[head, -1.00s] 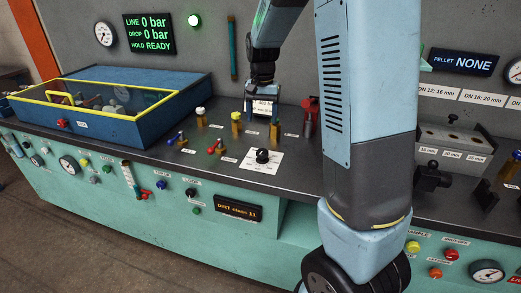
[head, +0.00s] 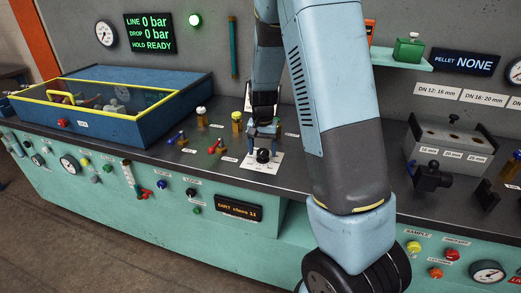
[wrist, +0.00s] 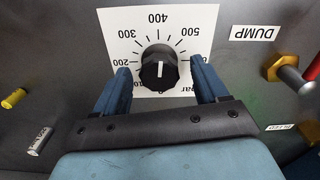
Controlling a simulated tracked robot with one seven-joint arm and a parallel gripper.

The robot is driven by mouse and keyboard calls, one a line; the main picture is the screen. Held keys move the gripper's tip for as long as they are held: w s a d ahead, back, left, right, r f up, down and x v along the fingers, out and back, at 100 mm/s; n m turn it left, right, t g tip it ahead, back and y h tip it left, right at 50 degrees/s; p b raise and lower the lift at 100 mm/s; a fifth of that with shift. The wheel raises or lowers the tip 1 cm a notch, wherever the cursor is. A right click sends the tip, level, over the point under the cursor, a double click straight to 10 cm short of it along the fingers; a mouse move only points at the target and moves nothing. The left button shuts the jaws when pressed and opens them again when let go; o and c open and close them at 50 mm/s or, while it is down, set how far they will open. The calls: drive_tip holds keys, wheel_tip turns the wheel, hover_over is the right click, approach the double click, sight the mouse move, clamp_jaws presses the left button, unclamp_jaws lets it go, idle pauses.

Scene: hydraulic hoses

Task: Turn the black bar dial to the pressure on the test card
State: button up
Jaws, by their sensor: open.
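The black bar dial (wrist: 159,68) is a round ribbed knob on a white scale plate (wrist: 112,22) numbered in hundreds to 600 bar. Its white mark stands upright in the wrist view, in line with the 400 label; which end is the pointer I cannot tell. The dial also shows in the head view (head: 263,156). My gripper (wrist: 160,78) is open, with one finger on each side of the dial and a gap on both sides. In the head view my gripper (head: 263,140) is low over the plate. The test card is hidden behind my arm.
The wall display (head: 149,34) reads LINE 0 bar, DROP 0 bar, HOLD READY. A red-handled valve (head: 217,146) and a blue-handled valve (head: 178,138) stand left of the dial. A blue yellow-framed box (head: 185,82) is further left. A DUMP label (wrist: 255,32) lies right in the wrist view.

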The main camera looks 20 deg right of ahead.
drive_tip(key=shift+c, duration=0.5)
drive_tip(key=c, duration=1)
drive_tip(key=shift+o, duration=0.2)
drive_tip(key=shift+n, duration=0.6)
drive_tip(key=o, duration=1.1)
drive_tip(key=shift+c, duration=0.2)
